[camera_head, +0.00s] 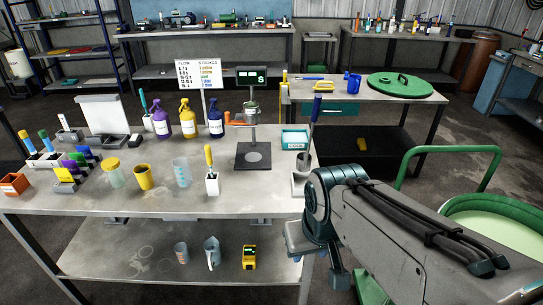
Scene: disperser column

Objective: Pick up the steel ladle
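A long-handled tool with a dark blue grip (316,109) and a grey metal lower part (306,160) stands upright at the right end of the near steel table, at a white holder (298,183). It looks like the steel ladle, but its bowl is not clear. A yellow-handled tool (209,157) stands in another white holder (212,183) to its left. My arm comes in from the lower right. My gripper (318,262) hangs low beside the table's right end, below the tabletop and apart from the blue-handled tool. Its fingertips are not clear enough to tell open from shut.
A green-rimmed drum (500,225) stands right of my arm. A second table holds a green lid (400,86).

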